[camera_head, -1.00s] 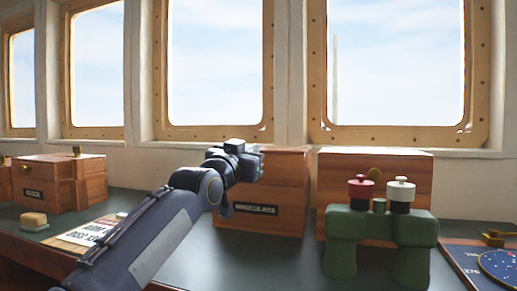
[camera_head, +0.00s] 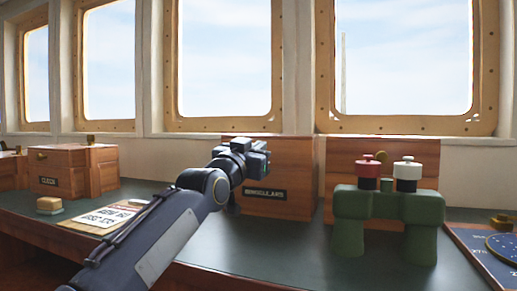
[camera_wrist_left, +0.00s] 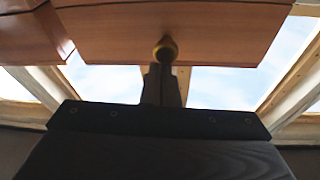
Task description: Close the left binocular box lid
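The wooden box labelled BINOCULARS (camera_head: 297,182) stands mid-counter below the windows in the head view. My left gripper (camera_head: 258,158) is in front of its upper left part and hides some of it. In the left wrist view a wooden panel (camera_wrist_left: 225,30) with a brass knob (camera_wrist_left: 165,47) fills the top. My left gripper's fingers (camera_wrist_left: 162,80) are close together, their tips right at the knob. I cannot tell whether they touch it. The lid's exact angle is hidden by the gripper. My right gripper is not in view.
Green binoculars (camera_head: 388,215) with red and white caps stand before a second wooden box (camera_head: 415,152) with a brass knob. A labelled box (camera_head: 65,172), a sponge (camera_head: 49,204) and a paper sign (camera_head: 105,217) are at left. A blue chart (camera_head: 478,245) lies at right.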

